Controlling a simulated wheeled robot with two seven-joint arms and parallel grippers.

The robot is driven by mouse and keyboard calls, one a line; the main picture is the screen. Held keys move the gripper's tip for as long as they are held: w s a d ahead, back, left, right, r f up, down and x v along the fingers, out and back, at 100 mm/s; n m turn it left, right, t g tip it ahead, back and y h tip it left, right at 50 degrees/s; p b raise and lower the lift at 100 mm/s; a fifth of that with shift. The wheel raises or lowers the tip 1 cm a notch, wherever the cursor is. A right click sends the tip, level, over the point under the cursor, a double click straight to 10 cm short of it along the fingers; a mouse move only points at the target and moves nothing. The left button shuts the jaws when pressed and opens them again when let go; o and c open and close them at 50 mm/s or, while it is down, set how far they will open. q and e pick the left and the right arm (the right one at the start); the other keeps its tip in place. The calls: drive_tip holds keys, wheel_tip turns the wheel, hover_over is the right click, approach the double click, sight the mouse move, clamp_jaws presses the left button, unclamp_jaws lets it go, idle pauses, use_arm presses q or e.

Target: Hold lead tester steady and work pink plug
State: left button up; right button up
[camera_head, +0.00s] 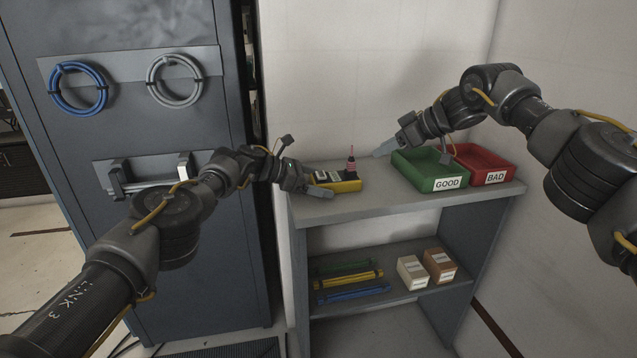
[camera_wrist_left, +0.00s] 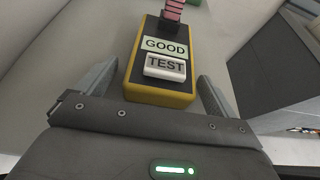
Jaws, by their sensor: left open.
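The lead tester (camera_head: 347,186) is a yellow and black box lying on the top of the bench. In the left wrist view the lead tester (camera_wrist_left: 161,93) shows a GOOD label and a white TEST button. The pink plug (camera_head: 351,164) stands at the tester's far end; it shows partly at the top of the left wrist view (camera_wrist_left: 173,10). My left gripper (camera_head: 325,187) is open, its fingers on either side of the tester's near end, with gaps visible in the left wrist view (camera_wrist_left: 158,88). My right gripper (camera_head: 379,152) is right of the plug, apart from it; its jaw opening is unclear.
A green GOOD tray (camera_head: 427,186) and a red BAD tray (camera_head: 490,178) stand at the bench's right. The lower shelf holds coloured leads (camera_head: 347,281) and small boxes (camera_head: 411,271). A dark cabinet (camera_head: 170,235) with coiled cables stands at left.

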use_arm(q)
drive_tip(key=shift+d, duration=0.2)
drive_tip(key=c, duration=1.2)
